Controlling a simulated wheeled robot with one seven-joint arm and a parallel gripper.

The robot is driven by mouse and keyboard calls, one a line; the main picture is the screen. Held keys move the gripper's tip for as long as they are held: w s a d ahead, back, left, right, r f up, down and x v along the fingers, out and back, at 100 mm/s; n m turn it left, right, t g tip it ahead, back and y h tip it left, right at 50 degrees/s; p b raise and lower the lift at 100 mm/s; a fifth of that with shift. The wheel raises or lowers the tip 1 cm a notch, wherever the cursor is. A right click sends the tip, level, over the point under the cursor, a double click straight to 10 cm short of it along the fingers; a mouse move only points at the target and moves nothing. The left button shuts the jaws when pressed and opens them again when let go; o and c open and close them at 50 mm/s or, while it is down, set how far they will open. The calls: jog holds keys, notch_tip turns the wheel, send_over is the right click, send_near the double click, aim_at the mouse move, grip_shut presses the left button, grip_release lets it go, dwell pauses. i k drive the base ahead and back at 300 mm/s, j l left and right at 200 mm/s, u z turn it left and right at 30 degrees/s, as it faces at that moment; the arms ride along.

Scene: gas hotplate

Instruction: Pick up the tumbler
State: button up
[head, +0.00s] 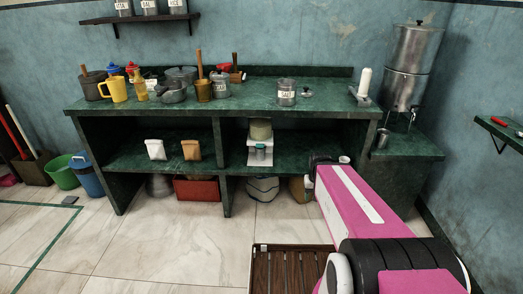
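A small steel tumbler (383,138) stands upright on the lower green ledge at the right, below the tap of a tall steel water container (408,75). My pink arm reaches in from the lower right toward the counter's right end. Its far end is dark and lies left of the tumbler and lower in the picture. My gripper's fingers do not show, so I cannot see whether they are open or hold anything. A small pale round rim (344,159) shows just beside the arm's end; I cannot tell what it belongs to.
A slatted wooden rack (290,270) lies on the floor.

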aim_at(260, 153)
jog(key=i+l, duration=0.2)
jog(key=l, duration=0.15)
jog(key=i+l, duration=0.15)
jog(key=l, duration=0.15)
jog(key=i+l+u, duration=0.1)
jog(key=l, duration=0.25)
jog(key=i+l, duration=0.25)
jog(key=l+u, duration=0.05)
jog(key=l, duration=0.05)
